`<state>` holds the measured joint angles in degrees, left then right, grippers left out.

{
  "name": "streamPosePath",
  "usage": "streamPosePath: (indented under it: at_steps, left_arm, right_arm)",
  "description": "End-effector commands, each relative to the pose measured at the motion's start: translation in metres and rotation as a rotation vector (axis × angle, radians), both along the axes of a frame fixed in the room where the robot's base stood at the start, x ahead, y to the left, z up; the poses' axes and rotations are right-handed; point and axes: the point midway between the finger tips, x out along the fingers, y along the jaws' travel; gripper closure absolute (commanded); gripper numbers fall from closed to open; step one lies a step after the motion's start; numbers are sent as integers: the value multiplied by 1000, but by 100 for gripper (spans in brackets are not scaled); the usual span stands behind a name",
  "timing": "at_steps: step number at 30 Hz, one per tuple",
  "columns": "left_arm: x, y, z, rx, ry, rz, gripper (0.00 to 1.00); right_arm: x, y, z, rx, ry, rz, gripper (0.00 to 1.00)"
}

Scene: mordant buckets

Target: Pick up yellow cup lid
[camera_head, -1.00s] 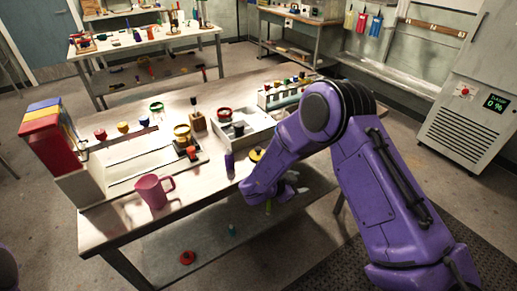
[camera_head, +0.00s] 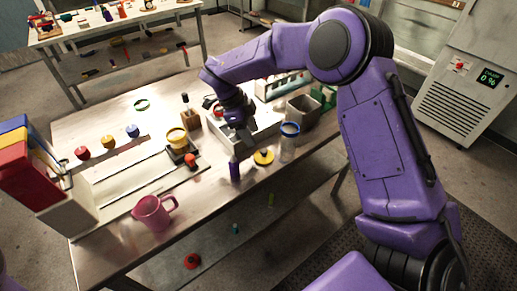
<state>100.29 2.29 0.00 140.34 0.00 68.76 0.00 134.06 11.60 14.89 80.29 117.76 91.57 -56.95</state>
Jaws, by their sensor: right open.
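A round yellow lid with a dark knob (camera_head: 264,157) lies flat on the metal table near its front edge. My right gripper (camera_head: 241,137) is open and points down, a little left of the lid and behind it, above the edge of a white tray. Nothing shows between its fingers, though the fingertips are small and dark here. A yellow-rimmed cup (camera_head: 177,138) stands on a dark base further left. My left gripper is not in view.
A purple bottle (camera_head: 235,170) stands just left of the lid, and a clear blue-rimmed jar (camera_head: 289,142) just right. A grey metal bin (camera_head: 304,109) stands behind the jar.

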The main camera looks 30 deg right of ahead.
Motion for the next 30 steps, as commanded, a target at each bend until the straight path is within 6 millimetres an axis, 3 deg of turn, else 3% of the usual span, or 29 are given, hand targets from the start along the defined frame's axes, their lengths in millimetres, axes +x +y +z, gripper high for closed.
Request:
streamPosePath:
  at_steps: [6,11,15,22,23,27,28,30]
  left_arm:
    - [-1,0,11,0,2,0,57]
    - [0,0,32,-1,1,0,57]
    - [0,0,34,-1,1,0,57]
    - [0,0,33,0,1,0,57]
    - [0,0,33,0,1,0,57]
    - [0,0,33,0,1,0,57]
    - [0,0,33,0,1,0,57]
    - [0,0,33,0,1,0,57]
  right_arm:
    - [-6,-10,-27,-2,4,1,43]
    - [-10,-23,-49,-5,6,2,43]
    - [-14,-28,-70,-3,3,0,43]
    - [-14,-28,-75,-2,1,0,43]
    - [-14,-28,-75,-2,1,0,50]
    - [-14,-28,-75,-2,1,0,96]
    - [-14,-28,-75,-2,1,0,100]
    - [-14,-28,-75,-2,1,0,100]
